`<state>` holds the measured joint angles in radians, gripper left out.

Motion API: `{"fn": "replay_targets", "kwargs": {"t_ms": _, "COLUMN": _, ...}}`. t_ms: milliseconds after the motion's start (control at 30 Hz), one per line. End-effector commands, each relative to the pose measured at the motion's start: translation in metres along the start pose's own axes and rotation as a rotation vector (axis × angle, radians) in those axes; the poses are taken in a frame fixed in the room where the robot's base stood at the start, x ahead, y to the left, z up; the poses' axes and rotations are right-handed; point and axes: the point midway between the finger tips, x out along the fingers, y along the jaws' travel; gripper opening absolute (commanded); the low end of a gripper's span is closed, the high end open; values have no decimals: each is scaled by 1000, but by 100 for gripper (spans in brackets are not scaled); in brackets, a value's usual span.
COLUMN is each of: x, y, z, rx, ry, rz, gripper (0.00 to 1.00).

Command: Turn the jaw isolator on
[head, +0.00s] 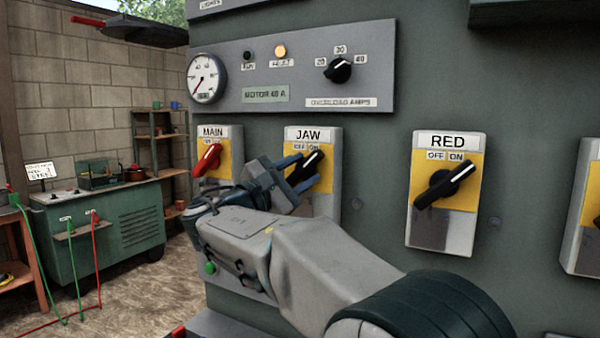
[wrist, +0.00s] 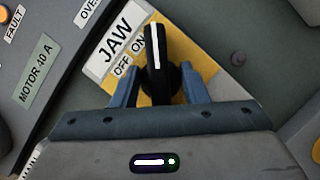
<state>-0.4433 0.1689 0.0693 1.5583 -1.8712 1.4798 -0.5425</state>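The JAW isolator (head: 328,190) is a grey and yellow plate with OFF and ON labels and a black rotary handle (head: 312,160) with a white stripe. In the head view the stripe slants up and right, towards the ON side. The handle also shows in the wrist view (wrist: 157,50), tilted clockwise from the plate's upright. My gripper (head: 298,171) is at the JAW handle, with one blue finger on each side of it. In the wrist view small gaps show between fingers and handle, so my gripper looks open around it. Finger contact deeper down is hidden.
The MAIN isolator (head: 209,160) with a red handle is left of JAW; the RED isolator (head: 446,190) is right. Above is a panel with a gauge (head: 207,78), a lit FAULT lamp (head: 280,51) and an overload dial (head: 338,69). A green machine (head: 110,225) stands far left.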

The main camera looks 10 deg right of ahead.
Motion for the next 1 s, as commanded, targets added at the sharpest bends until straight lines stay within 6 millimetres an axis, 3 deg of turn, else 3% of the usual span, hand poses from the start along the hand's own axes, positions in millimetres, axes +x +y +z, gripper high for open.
{"fn": "replay_targets", "kwargs": {"t_ms": 167, "x": -19, "y": 1, "z": -1, "rx": 1, "ry": 3, "rz": 3, "gripper": 40}}
{"fn": "replay_targets", "kwargs": {"t_ms": 633, "x": -118, "y": 0, "z": 0, "rx": 0, "ry": 3, "rz": 2, "gripper": 40}}
{"fn": "replay_targets", "kwargs": {"t_ms": 800, "x": -134, "y": 0, "z": 0, "rx": 0, "ry": 2, "rz": 1, "gripper": 40}}
{"fn": "replay_targets", "kwargs": {"t_ms": 1000, "x": -138, "y": 0, "z": 0, "rx": 0, "ry": 1, "rz": 0, "gripper": 40}}
